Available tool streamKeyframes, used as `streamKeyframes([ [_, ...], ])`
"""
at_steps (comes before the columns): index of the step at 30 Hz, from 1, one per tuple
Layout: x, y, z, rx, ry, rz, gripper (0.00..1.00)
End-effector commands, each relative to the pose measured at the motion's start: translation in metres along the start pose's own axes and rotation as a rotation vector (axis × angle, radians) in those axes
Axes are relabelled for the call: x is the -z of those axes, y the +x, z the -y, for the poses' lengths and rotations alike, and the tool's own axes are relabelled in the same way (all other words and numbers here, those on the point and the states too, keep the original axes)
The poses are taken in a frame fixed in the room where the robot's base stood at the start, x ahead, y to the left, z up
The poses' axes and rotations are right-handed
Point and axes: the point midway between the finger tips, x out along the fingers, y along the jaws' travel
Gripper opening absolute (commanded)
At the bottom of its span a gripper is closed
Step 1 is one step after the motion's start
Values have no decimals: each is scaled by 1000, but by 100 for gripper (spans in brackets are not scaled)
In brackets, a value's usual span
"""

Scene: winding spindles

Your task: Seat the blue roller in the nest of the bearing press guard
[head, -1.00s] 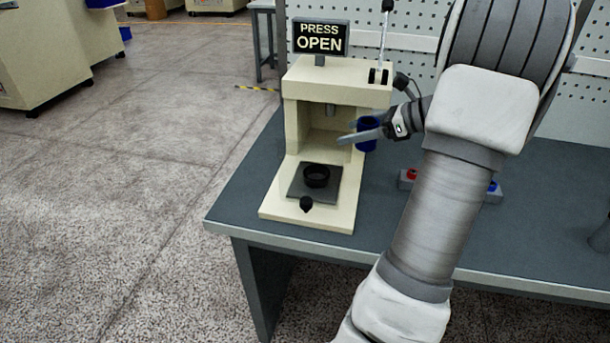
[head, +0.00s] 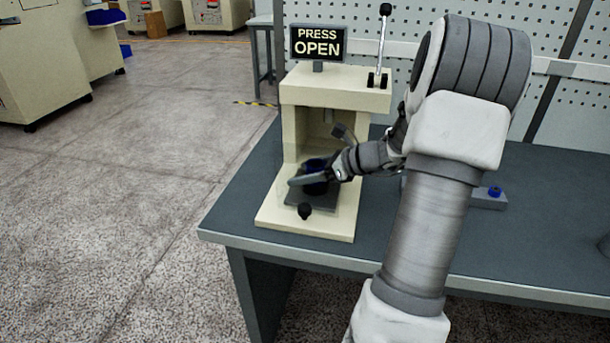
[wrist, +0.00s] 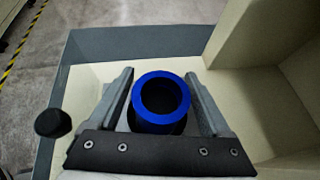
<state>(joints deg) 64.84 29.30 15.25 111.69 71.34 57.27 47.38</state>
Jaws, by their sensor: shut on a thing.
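The bearing press guard (head: 334,98) is a cream machine on the bench, its sign (head: 318,42) reading "PRESS OPEN". Its grey base plate (head: 326,203) is partly covered by my gripper. My gripper (head: 315,170) is inside the guard's open front, low over the plate. It is shut on the blue roller (head: 314,164), a hollow upright cylinder. In the wrist view the roller (wrist: 157,122) stands between the two fingers. The black nest is hidden beneath the roller and fingers, so I cannot tell whether the roller is in it or just above it.
A black knob (head: 304,211) sticks out at the guard's front; it also shows in the wrist view (wrist: 52,123). A lever (head: 382,40) rises from the guard's top right. A grey holder (head: 488,200) with a blue piece lies on the bench at right.

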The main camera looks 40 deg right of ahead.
Motion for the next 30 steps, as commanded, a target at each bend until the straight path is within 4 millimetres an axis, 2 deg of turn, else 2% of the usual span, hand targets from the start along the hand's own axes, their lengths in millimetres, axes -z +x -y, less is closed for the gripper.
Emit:
streamKeyframes([
  [10, 3, 2, 0, 0, -2, 1, 18],
  [11, 2, 2, 0, 0, -2, 0, 86],
  [13, 2, 1, 0, 0, -2, 0, 98],
  [23, -3, -2, 0, 0, -2, 1, 100],
  [26, -2, -14, 1, 2, -2, 0, 100],
  [30, -4, -44, 1, 4, -2, 0, 100],
])
